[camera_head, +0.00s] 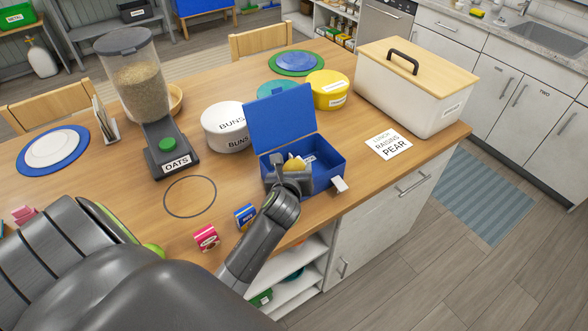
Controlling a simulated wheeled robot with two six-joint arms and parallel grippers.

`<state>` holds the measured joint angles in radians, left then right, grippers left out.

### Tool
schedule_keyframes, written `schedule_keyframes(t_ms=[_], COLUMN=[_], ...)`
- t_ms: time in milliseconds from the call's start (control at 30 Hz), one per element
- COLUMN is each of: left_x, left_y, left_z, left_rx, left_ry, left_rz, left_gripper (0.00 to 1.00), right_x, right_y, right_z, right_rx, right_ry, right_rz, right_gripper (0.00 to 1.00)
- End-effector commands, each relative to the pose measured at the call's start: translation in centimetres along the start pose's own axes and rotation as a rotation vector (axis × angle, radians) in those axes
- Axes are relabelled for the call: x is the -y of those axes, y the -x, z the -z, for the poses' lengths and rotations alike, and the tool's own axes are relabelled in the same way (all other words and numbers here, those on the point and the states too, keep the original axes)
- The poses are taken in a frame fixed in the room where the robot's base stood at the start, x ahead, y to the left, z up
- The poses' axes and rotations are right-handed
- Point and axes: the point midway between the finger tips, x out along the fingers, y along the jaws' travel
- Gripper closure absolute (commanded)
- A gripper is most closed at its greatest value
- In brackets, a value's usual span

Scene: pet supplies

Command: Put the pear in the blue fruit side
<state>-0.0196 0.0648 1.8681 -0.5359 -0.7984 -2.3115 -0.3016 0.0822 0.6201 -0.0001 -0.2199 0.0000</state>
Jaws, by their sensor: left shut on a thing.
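A blue lunch box (332,172) stands near the table's front edge with its lid (281,117) raised at the back. My left gripper (292,172) reaches into the box from the front left and is shut on the yellow pear (294,164). The pear shows partly between the fingers, inside or just over the box's left part. A divider with a small label shows to the right of it. The gripper hides the box's left floor, so I cannot tell whether the pear touches it. My right gripper is not in view.
A note (389,145) reading raisins and pear lies right of the box. Two small cartons, red (206,238) and blue (245,216), stand to its left. An oats dispenser (165,150), a white buns tin (226,127) and a cream bread bin (410,95) stand behind.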

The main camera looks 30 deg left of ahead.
Motion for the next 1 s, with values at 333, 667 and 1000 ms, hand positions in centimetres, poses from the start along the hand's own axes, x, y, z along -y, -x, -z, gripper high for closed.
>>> schedule_keyframes(t_ms=[333, 667, 1000], left_x=[-0.1, -0.2, -0.3], left_y=[-0.2, -0.4, -0.4], left_z=[0.6, 1.1, 1.2], left_rx=[0.0, -0.002, -0.006], left_ry=[0.0, 0.0, 0.0], left_rz=[0.0, -0.001, -0.004], left_gripper=[0.67, 0.27, 0.19], right_x=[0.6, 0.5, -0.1], right_y=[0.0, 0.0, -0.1], right_z=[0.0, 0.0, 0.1], right_rx=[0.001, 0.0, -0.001], right_ry=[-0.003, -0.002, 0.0], right_rz=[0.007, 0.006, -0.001], right_gripper=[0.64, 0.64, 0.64])
